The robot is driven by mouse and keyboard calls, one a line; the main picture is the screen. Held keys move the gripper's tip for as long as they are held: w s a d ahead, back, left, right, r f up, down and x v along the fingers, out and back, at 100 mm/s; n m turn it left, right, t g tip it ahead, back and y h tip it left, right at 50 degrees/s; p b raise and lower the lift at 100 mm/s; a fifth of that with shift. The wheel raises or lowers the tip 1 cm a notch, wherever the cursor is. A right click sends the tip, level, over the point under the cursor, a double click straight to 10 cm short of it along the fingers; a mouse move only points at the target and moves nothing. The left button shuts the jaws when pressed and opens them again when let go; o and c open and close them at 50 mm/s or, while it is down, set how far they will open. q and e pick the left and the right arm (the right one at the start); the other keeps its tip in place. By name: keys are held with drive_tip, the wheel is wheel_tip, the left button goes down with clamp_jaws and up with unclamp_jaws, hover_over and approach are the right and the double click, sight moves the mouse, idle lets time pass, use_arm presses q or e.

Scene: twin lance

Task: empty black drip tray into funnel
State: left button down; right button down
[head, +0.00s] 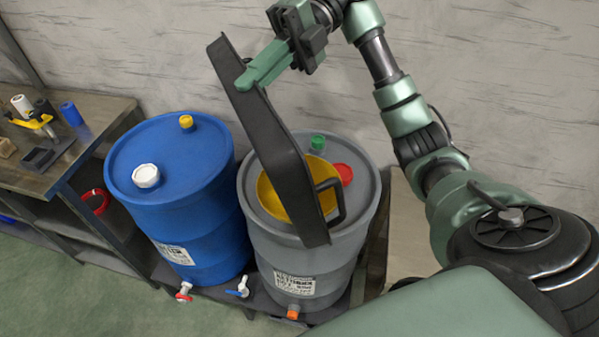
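The black drip tray (283,160) hangs in the air in front of the grey drum (318,262), tipped steeply on its edge. Its lower end, with a black loop handle, is over the yellow funnel (268,201) on the drum top and hides part of it. My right gripper (252,78) is shut on the upper part of the tray's rim. The inside of the tray faces away, so I cannot tell if any liquid is in it or flowing. My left gripper is not in view.
A blue drum (180,210) stands just left of the grey one. Red (343,174) and green (318,142) caps sit beside the funnel. A workbench (95,125) with tools is at the far left. The wall rises close behind the drums.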

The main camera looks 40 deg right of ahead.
drive_tip(key=shift+s+d+r+y+b, duration=0.15)
drive_tip(key=shift+d+y+b, duration=0.15)
drive_tip(key=shift+d+b, duration=0.45)
drive_tip(key=d+b, duration=0.1)
drive_tip(key=d+y+b, duration=0.1)
drive_tip(key=d+b, duration=0.1)
drive_tip(key=s+d+n+y+b, duration=0.1)
drive_tip(key=d, duration=0.1)
drive_tip(key=shift+r+b, duration=0.2)
drive_tip(key=shift+b, duration=0.1)
idle(0.6)
idle(0.8)
